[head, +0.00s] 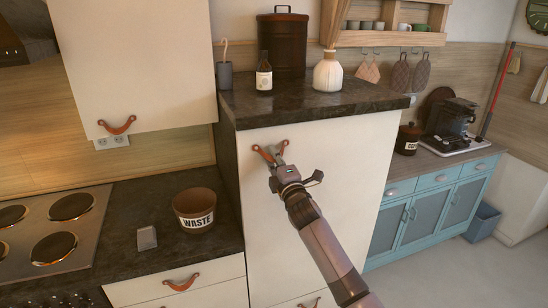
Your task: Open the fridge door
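The fridge door (335,190) is the cream front of the tall unit with a dark top, right of the stove counter. It looks closed, flush with the unit. A brown leather pull (258,150) is fixed near its upper left corner. My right gripper (276,154) is at this pull, its fingertips overlapping the middle and right of it. The gripper and arm hide part of the pull and door. Whether the fingers are closed on the leather or only beside it does not show clearly. My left gripper is not in view.
A dark bottle (264,75), a white vase (327,74) and a brown canister (283,45) stand on the unit's top (300,103). A waste bin (195,208) stands on the left counter. Floor (450,275) shows clear at the lower right.

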